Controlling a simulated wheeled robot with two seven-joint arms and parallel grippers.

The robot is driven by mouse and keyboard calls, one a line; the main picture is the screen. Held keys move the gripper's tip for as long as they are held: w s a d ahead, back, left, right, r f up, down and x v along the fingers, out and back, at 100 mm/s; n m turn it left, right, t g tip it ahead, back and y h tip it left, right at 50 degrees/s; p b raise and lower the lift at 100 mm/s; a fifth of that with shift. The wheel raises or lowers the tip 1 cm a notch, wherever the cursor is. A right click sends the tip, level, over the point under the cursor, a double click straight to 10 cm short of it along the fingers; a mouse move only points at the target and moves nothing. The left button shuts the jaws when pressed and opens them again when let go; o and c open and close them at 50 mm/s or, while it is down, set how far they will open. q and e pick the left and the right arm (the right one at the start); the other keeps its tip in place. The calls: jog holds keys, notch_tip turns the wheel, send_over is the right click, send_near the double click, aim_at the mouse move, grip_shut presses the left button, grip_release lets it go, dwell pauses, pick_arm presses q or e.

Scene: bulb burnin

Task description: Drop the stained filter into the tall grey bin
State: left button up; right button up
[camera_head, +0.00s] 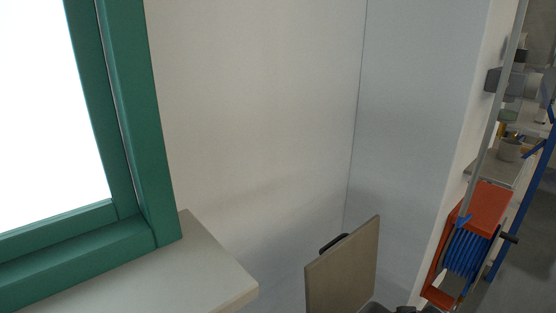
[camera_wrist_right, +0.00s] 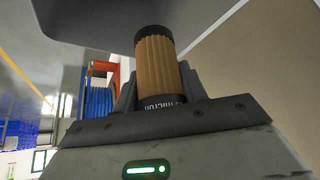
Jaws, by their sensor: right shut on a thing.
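The filter (camera_wrist_right: 156,66) has tan-brown pleats between dark end caps, with part of a printed word on the lower cap. In the right wrist view my right gripper (camera_wrist_right: 158,88) is shut on it, a finger on each side. The filter stands out from the jaws, clear of anything else I can make out. A grey-brown upright panel (camera_head: 342,268) with a black handle behind it shows at the bottom of the head view; I cannot tell whether it belongs to the tall grey bin. No bin opening is clearly visible. My left gripper is not in view.
A green window frame (camera_head: 130,110) and a pale sill (camera_head: 200,265) fill the left of the head view. Pale walls meet behind the panel. At right stands an orange rack with a blue coil (camera_head: 465,250), and beyond it a cluttered bench (camera_head: 505,165).

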jog(key=d+f+b, duration=0.3)
jog(key=f+b, duration=0.4)
jog(key=f, duration=0.4)
jog(key=shift+s+f+b, duration=0.15)
jog(key=shift+f+b, duration=0.05)
jog(key=shift+b, duration=0.1)
jog(key=o, duration=1.1)
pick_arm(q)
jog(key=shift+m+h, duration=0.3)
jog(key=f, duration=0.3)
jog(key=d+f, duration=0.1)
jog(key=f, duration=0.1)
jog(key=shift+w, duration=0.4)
